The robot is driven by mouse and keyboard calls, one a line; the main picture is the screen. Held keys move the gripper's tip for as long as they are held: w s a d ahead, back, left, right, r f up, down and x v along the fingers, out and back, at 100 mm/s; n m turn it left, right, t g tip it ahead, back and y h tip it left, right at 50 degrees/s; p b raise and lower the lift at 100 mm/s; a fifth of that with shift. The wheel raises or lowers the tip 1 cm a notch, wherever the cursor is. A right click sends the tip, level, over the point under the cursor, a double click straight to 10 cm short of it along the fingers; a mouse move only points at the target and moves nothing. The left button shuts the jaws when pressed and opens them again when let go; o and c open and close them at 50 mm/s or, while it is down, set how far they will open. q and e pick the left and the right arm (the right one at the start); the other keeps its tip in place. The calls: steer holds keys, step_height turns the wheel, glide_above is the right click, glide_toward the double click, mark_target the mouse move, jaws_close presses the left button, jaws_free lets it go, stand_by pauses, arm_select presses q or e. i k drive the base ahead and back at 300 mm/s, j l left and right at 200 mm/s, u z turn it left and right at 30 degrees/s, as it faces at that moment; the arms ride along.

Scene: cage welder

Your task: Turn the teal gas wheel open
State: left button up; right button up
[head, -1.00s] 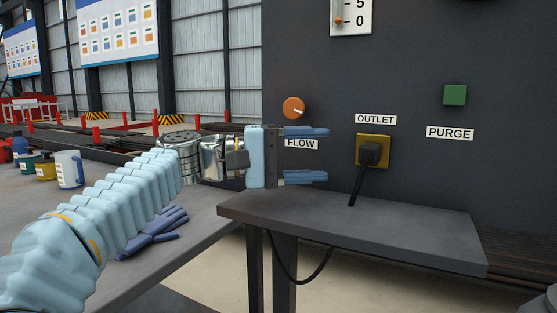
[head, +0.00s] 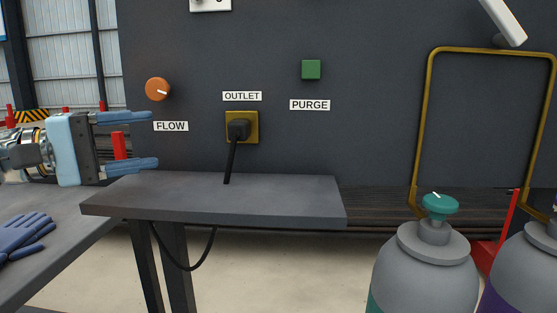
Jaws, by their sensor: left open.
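The teal gas wheel (head: 440,207) sits on top of a grey gas cylinder (head: 425,262) at the lower right of the head view. A small white mark shows on the wheel's top. My left gripper (head: 157,141) is at the left, its two blue fingers apart and nothing between them. It is in front of the dark panel, below the orange flow knob, far to the left of the wheel. My right gripper is not in view.
A grey shelf (head: 230,195) with a hanging black cable lies between my left gripper and the cylinders. A second cylinder (head: 525,270) stands at the right edge. A yellow rail (head: 490,50) rises behind the wheel. Blue gloves (head: 25,235) lie on the table at left.

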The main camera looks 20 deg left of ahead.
mark_target(440, 205)
steer(key=k+l, duration=0.35)
steer(key=l, duration=0.2)
steer(key=k+l, duration=0.35)
steer(key=l, duration=0.15)
